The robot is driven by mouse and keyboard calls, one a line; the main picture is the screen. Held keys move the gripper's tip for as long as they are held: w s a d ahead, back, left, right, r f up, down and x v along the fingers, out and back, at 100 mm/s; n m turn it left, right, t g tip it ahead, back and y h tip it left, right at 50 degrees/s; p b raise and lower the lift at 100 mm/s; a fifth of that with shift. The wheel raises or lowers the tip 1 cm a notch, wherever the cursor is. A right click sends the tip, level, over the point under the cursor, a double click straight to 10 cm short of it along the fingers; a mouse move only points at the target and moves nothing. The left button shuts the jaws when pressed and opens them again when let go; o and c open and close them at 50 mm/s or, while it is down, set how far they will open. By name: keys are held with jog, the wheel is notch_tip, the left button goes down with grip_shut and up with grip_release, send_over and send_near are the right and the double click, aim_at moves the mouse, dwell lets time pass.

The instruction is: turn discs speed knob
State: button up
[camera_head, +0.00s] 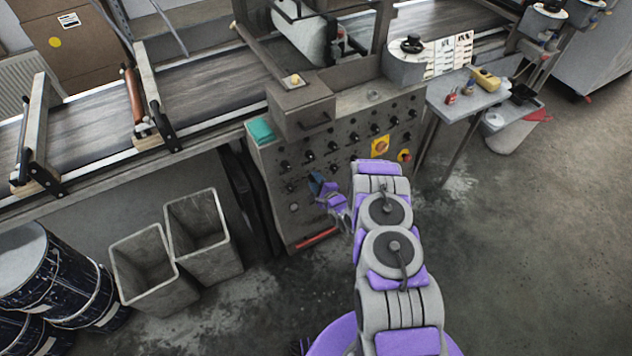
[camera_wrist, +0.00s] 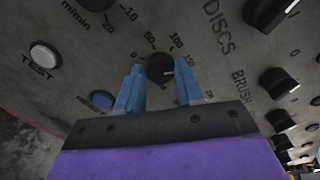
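The control panel (camera_head: 340,150) is a grey face with rows of black knobs. In the wrist view a round black knob (camera_wrist: 160,69) with a white mark and a dial numbered up to 150 sits beside the printed word DISCS. My gripper (camera_wrist: 160,88) has two blue fingers, apart, one to the left and one to the right of this knob. I cannot tell whether the fingers touch it. In the head view my gripper (camera_head: 318,186) is at the lower part of the panel, and my arm partly hides the panel's right side.
A white TEST button (camera_wrist: 45,54), a blue button (camera_wrist: 101,99) and another knob (camera_wrist: 279,83) are near the fingers. A yellow plate with a red switch (camera_head: 381,147) is on the panel. Two grey bins (camera_head: 140,270) stand at left.

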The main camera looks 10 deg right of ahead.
jog(key=o, duration=0.4)
jog(key=p+v, duration=0.3)
jog(key=v, duration=1.4)
jog(key=shift+s+d+p, duration=0.1)
jog(key=shift+s+p, duration=0.05)
jog(key=shift+p, duration=0.15)
jog(key=w+d+r+n+g+h, duration=0.25)
jog(key=w+r+n+g, duration=0.2)
jog(key=r+n, duration=0.35)
jog(key=s+d+r+n+g+h, duration=0.1)
jog(key=s+r+n+g, duration=0.15)
jog(key=r, duration=0.45)
jog(key=s+d+r+n+g+h, duration=0.2)
jog(key=s+r, duration=0.1)
jog(key=r, duration=0.5)
jog(key=s+a+r+n+g, duration=0.2)
jog(key=s+r, duration=0.4)
jog(key=s, duration=0.6)
jog(key=s+a+r+n+g, duration=0.2)
jog(key=s+a+r, duration=0.3)
jog(key=s, duration=0.6)
jog(key=s+a+r+n+g+y, duration=0.1)
jog(key=s+a+r+n+g, duration=0.2)
jog(key=s+r, duration=0.6)
jog(key=shift+s+a, duration=0.2)
jog(key=shift+s, duration=0.7)
jog(key=shift+s+a, duration=0.15)
jog(key=shift+s, duration=0.75)
